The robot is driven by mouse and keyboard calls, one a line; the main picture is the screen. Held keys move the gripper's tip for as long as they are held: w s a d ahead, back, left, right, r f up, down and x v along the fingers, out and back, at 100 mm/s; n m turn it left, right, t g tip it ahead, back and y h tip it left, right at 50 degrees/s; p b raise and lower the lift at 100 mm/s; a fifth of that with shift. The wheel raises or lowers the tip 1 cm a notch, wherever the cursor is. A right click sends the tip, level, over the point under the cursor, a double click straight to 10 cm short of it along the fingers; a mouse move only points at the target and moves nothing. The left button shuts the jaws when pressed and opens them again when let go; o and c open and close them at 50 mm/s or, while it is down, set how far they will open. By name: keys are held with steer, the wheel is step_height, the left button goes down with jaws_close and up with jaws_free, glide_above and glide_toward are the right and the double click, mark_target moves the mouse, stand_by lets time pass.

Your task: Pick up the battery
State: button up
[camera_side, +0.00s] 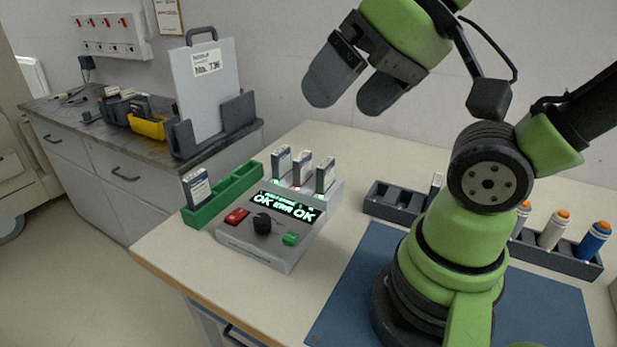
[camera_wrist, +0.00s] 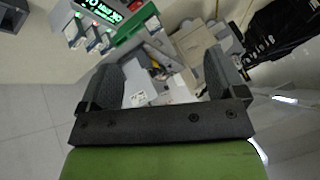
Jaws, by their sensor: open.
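My gripper (camera_side: 348,102) is open and empty, high above the table and away from the batteries. Its two dark fingers also show apart in the wrist view (camera_wrist: 167,72). Three grey-white batteries stand upright in the back of a grey tester: a left one (camera_side: 281,163), a middle one (camera_side: 301,171) and a right one (camera_side: 325,176). The tester (camera_side: 262,242) has a lit display reading OK, ERR, OK. Another battery (camera_side: 197,188) stands in the near end of a green tray (camera_side: 240,184). I cannot tell which battery the task means.
A dark slotted rack (camera_side: 395,203) stands right of the tester, partly hidden by my arm. Orange-capped bottles (camera_side: 553,229) stand in a rack at the right. A blue mat (camera_side: 350,300) lies in front.

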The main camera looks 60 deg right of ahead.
steer(key=w+d+n+g+h, duration=0.15)
steer(key=w+d, duration=0.25)
steer(key=w, duration=0.4)
steer(key=n+g, duration=0.2)
steer(key=g, duration=0.3)
glide_above(302, 156)
steer(key=a, duration=0.1)
steer(key=shift+h, duration=0.25)
step_height(302, 156, down, 13)
steer(key=shift+w+f, duration=0.1)
steer(key=shift+f, duration=0.05)
steer(key=shift+n+g, duration=0.25)
steer(key=shift+g, duration=0.1)
steer(key=f, duration=0.3)
steer(key=d+f, duration=0.1)
steer(key=f, duration=0.1)
steer(key=shift+f, duration=0.2)
step_height(302, 156, down, 6)
steer(key=c, duration=1.1)
